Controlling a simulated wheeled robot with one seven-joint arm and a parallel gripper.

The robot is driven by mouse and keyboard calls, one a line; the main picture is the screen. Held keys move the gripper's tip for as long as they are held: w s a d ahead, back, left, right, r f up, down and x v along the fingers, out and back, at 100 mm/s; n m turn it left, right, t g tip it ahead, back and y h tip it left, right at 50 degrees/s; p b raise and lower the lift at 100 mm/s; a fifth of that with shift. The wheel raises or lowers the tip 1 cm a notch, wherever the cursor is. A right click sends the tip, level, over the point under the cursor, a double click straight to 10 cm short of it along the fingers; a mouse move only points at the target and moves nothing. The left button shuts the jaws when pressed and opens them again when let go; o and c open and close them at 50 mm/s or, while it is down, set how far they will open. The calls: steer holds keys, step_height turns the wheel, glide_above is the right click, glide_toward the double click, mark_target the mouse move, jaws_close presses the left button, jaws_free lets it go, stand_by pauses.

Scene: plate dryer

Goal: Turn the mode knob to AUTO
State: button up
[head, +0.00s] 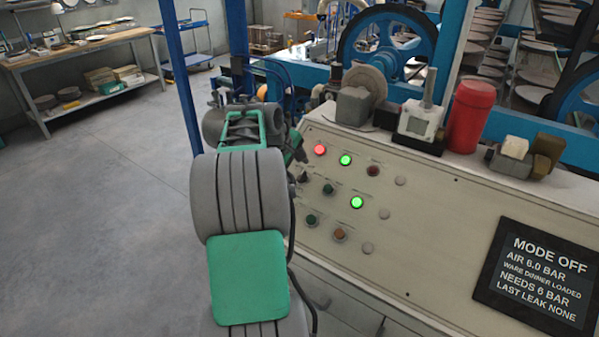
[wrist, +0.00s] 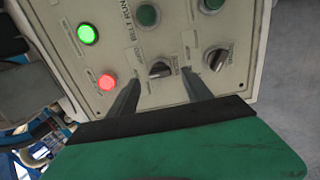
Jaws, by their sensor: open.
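In the wrist view a black selector knob (wrist: 160,69) sits on the cream panel, with a small label beside it that is too blurred to read. My gripper (wrist: 162,78) is open, and its two dark fingers reach toward the panel on either side of this knob; I cannot tell whether they touch it. A second black knob (wrist: 215,59) lies to the right, outside the fingers. I cannot read which one is the mode knob. In the head view my arm hides much of the panel's left end. The display (head: 537,275) reads MODE OFF.
The cream control panel (head: 430,225) carries a lit red lamp (head: 320,149), lit green lamps and several buttons. A red canister (head: 470,115) and small devices stand on its top. A blue post (head: 180,80) rises behind my arm. Open floor lies to the left.

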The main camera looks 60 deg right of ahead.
mark_target(301, 175)
steer(key=x, duration=0.4)
jaws_close()
stand_by(0.6)
